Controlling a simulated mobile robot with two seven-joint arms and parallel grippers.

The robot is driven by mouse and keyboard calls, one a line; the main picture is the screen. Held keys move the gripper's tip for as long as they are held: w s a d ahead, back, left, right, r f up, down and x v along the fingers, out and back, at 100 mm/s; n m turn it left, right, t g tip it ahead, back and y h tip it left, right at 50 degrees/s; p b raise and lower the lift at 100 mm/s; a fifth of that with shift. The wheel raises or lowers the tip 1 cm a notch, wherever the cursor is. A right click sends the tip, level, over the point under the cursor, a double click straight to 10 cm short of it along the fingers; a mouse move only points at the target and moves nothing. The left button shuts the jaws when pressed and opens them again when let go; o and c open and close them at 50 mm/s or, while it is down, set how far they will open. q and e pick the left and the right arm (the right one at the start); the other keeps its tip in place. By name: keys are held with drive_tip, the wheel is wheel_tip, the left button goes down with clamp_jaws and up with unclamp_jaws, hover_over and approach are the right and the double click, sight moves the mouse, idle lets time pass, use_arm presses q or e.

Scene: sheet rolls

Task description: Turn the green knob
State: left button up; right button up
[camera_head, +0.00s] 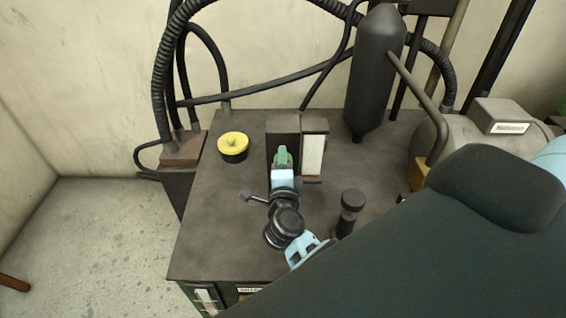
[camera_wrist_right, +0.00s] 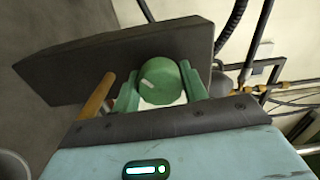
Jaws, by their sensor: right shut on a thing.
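The green knob (camera_wrist_right: 160,81) is round with a pale mark on its face. It sits on the front of a dark box (camera_wrist_right: 190,40), which also stands on the machine top in the head view (camera_head: 282,128). My right gripper (camera_wrist_right: 162,90) has one green finger on each side of the knob and is shut on it. In the head view my right gripper (camera_head: 283,160) reaches the box front and hides most of the knob. My left gripper is not in view.
A yellow knob (camera_head: 233,142) stands left of the box. A white-fronted box (camera_head: 313,152) is directly right of it. A dark cylinder (camera_head: 376,75) stands behind, and a short black-capped post (camera_head: 351,205) stands at the front right. Hoses run along the wall.

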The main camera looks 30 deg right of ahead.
idle(0.3)
drive_tip(key=o, duration=1)
drive_tip(key=shift+s+a, duration=0.1)
drive_tip(key=shift+a, duration=0.05)
